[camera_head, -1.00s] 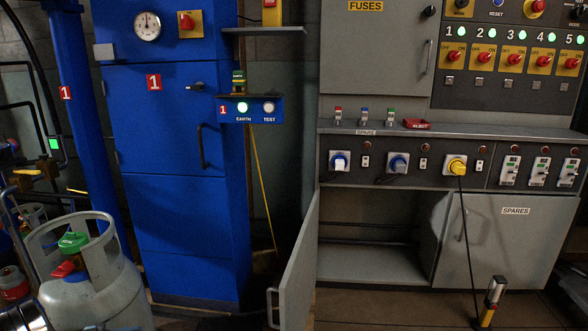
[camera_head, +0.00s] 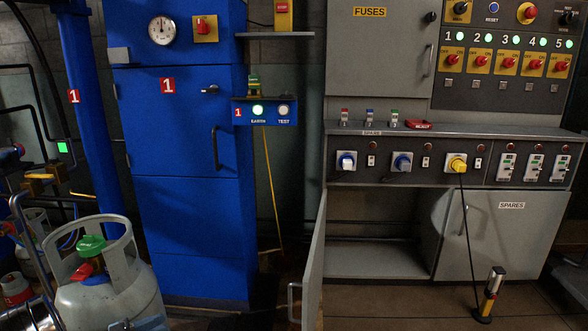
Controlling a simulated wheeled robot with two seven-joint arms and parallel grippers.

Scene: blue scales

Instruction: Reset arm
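My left gripper (camera_head: 140,323) shows only as a small metallic piece at the bottom edge, in front of the grey gas cylinder. Most of it is cut off by the frame, and I cannot tell whether it is open or shut. It stands clear of the blue cabinet (camera_head: 190,215). I cannot tell whether it touches the cylinder. My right gripper is out of view.
A grey gas cylinder (camera_head: 110,295) with a green cap stands at lower left. A grey cabinet door (camera_head: 313,265) stands open in the middle. A yellow-and-black device (camera_head: 488,299) stands on the floor at right, by the spares door (camera_head: 508,245).

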